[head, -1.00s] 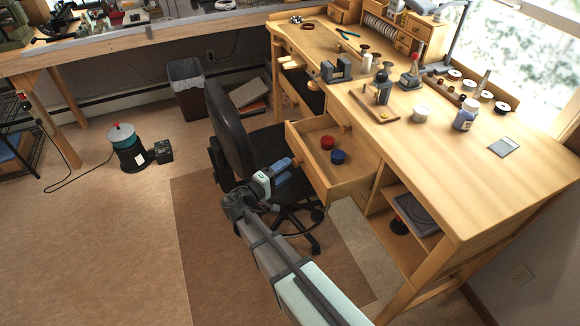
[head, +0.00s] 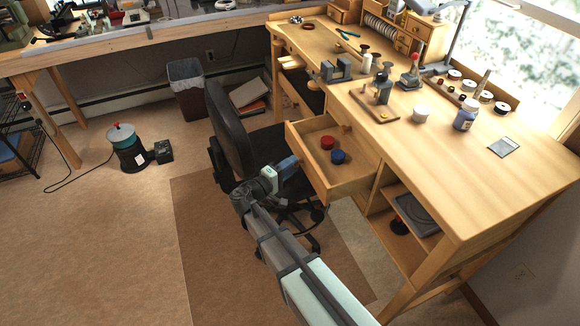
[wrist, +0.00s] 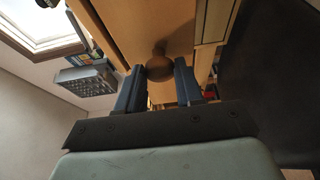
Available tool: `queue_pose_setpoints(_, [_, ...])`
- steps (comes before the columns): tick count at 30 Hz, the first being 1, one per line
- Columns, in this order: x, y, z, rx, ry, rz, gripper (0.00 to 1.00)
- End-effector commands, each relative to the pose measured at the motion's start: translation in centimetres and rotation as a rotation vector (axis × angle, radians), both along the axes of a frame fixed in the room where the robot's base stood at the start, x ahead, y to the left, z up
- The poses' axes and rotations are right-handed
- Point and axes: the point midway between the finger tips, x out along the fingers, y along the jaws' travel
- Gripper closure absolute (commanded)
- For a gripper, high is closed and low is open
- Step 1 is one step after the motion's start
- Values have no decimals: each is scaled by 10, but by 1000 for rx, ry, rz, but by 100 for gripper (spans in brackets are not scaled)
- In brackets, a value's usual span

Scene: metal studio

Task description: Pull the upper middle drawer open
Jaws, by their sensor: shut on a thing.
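The upper middle drawer (head: 327,181) of the wooden workbench stands open in the head view, pulled well out toward the chair. A red round container (head: 327,142) and a blue one (head: 338,156) sit inside it. My gripper (head: 296,161) is at the drawer's front face in the head view. In the wrist view my gripper (wrist: 159,72) has its two blue fingers on either side of the round wooden knob (wrist: 159,68), shut on it. The knob is largely hidden by the gripper in the head view.
A black office chair (head: 232,130) stands close to the left of the drawer and my arm. The bench top (head: 420,150) carries a vise, jars and small tools. Open shelves (head: 405,220) lie right of the drawer. Open floor (head: 100,240) lies to the left.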

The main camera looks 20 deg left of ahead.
Motion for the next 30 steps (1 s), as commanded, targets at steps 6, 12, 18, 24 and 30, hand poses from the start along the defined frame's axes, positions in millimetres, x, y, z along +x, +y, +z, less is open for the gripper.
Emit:
queue_pose_setpoints(6, [0,0,0,0,0,0,91])
queue_pose_setpoints(12, [0,0,0,0,0,0,100])
queue_pose_setpoints(18, [-2,2,0,0,0,0,100])
queue_pose_setpoints(24, [-21,23,0,0,-1,3,100])
queue_pose_setpoints(30, [-46,48,0,0,0,2,100])
